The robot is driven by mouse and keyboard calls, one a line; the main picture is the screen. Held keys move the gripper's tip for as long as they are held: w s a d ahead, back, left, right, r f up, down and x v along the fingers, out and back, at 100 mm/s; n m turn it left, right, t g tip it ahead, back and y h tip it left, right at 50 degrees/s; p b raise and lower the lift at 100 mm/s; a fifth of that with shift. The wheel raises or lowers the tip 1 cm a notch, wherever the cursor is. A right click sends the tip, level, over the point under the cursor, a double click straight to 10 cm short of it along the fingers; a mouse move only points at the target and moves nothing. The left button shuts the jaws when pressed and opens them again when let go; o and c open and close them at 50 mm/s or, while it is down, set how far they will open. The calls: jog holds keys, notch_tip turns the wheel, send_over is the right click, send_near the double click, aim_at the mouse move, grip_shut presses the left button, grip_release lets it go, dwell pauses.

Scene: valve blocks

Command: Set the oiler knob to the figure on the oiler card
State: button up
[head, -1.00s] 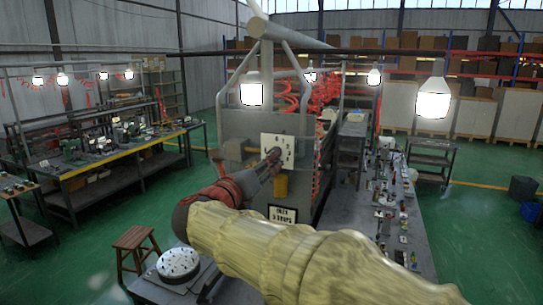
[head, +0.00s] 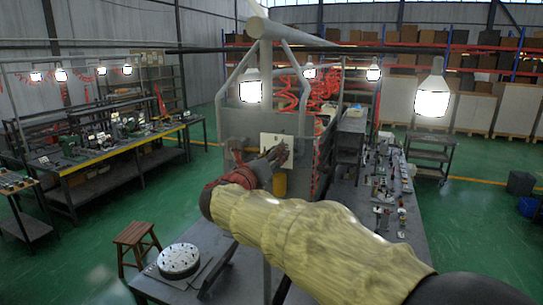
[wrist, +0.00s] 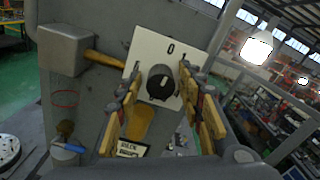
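The oiler knob (wrist: 160,84) is a black round knob on a white dial plate (wrist: 183,38) in the wrist view. A 0 shows at the plate's top, with figures at its sides partly covered by the fingers. A pale mark on the knob points up, slightly right. My gripper (wrist: 161,76) is open, its yellow-edged fingers on either side of the knob, with gaps visible; I cannot tell whether they reach its depth. The oiler card (wrist: 131,149) is below, its lower line cut by a finger and unreadable. In the head view my gripper (head: 277,154) covers the knob before the plate (head: 268,140).
A grey box with a yellow lever (wrist: 103,58) sits left of the plate. A yellow cylinder (wrist: 140,122) hangs just below the knob. A blue-handled valve (wrist: 68,147) is at lower left. A round dial-like disc (head: 179,260) lies on the bench below.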

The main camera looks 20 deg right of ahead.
grip_shut()
jog(key=shift+f+b, duration=0.1)
jog(key=shift+b, duration=0.25)
jog(key=m+b, duration=0.2)
jog(key=b, duration=0.1)
jog(key=m+b, duration=0.1)
jog(key=shift+f+m+b, duration=0.25)
jog(key=shift+m+b, duration=0.15)
jog(key=m+b, duration=0.4)
jog(key=b, duration=0.1)
jog(key=shift+m+b, duration=0.3)
jog(key=shift+b, duration=0.05)
jog(key=m+b, duration=0.4)
jog(key=b, duration=0.1)
jog(key=m+b, duration=0.4)
jog(key=shift+r, duration=0.15)
jog(key=shift+m, duration=0.4)
jog(key=shift+o, duration=0.9)
grip_release()
jog(key=shift+r, duration=0.1)
